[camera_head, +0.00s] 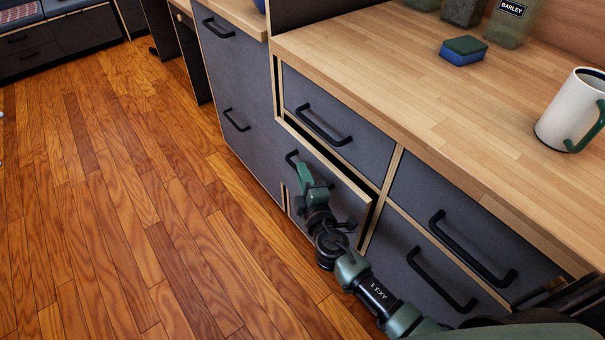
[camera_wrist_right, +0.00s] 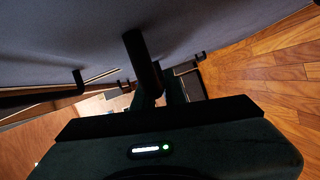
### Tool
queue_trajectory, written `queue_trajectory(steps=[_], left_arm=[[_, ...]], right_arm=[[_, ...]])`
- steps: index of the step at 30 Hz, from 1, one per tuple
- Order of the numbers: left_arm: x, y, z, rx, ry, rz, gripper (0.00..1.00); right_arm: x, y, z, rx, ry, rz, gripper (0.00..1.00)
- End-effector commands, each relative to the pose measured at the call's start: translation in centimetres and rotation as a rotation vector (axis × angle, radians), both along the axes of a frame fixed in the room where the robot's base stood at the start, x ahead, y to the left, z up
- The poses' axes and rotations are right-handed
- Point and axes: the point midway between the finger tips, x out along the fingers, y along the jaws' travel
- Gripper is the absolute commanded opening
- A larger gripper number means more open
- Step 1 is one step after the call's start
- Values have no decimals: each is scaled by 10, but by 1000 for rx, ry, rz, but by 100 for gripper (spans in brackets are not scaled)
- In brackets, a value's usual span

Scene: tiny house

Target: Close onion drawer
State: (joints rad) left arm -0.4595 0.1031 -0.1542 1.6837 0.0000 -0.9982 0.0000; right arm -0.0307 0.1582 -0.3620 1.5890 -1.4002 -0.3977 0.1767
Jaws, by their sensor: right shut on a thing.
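The drawer (camera_head: 340,187) under the counter, in the lower row left of the middle, stands slightly open, with a dark gap along its top edge. Its contents are hidden, so I cannot see any onions. My right gripper (camera_head: 303,166) is at this drawer's black handle (camera_head: 291,157) and is shut on it. The arm and gripper cover part of the drawer front. In the right wrist view, the dark handle (camera_wrist_right: 139,55) runs between the gripper's fingers close to the grey front. My left gripper is in neither view.
The drawer above (camera_head: 330,115) and the drawers to the right (camera_head: 440,215) look shut. The wooden counter (camera_head: 400,70) holds a white mug (camera_head: 565,105), a sponge (camera_head: 463,50) and jars (camera_head: 512,20). The wooden floor (camera_head: 130,200) to the left is clear.

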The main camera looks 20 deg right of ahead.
Motion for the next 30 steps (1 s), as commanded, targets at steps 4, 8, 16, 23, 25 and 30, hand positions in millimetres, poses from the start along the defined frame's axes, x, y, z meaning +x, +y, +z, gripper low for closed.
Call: queue_trajectory(steps=[4,8,16,23,25,30], left_arm=[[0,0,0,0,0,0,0],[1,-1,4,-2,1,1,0],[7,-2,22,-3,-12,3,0],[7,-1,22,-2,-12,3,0],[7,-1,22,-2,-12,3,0],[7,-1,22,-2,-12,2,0]], right_arm=[[0,0,-1,0,2,0,0],[5,-15,-3,-2,2,-3,0],[14,-40,-2,-1,2,-2,0],[14,-42,-1,-2,1,-6,17],[14,-42,-1,-2,1,-6,33],[14,-40,0,-1,1,-3,33]])
